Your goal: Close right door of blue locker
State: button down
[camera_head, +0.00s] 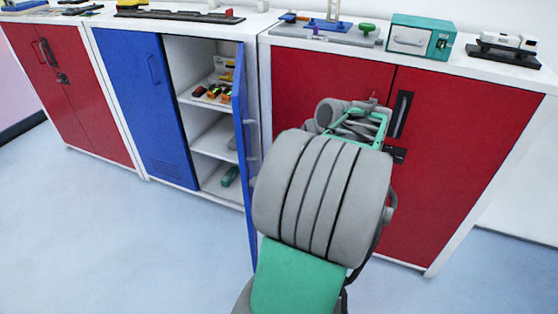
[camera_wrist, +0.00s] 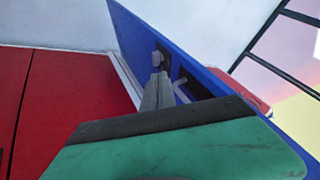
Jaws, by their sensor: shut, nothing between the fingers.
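The blue locker's right door (camera_head: 240,150) stands wide open, seen nearly edge-on in the head view, with a grey handle (camera_head: 251,138) on its outer face. Its left door (camera_head: 145,100) is closed. In the wrist view the open right door (camera_wrist: 205,75) runs diagonally across the picture. My gripper (camera_wrist: 157,85) is shut and empty close to the outer face of this door, near its handle (camera_wrist: 181,92). I cannot tell whether it touches the door. In the head view my arm hides the fingers.
The locker's shelves (camera_head: 215,133) hold several small items. A red cabinet (camera_head: 465,150) with closed doors stands right of the locker, behind my arm. Another red cabinet (camera_head: 85,110) is on the left. A teal box (camera_head: 420,38) sits on the right top. The floor (camera_head: 120,240) in front is clear.

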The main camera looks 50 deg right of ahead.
jog(key=w+a+f+b, duration=0.1)
jog(key=w+a+f, duration=0.2)
jog(key=w+f, duration=0.1)
jog(key=shift+w+a, duration=0.2)
jog(key=shift+w, duration=0.7)
jog(key=shift+f, duration=0.1)
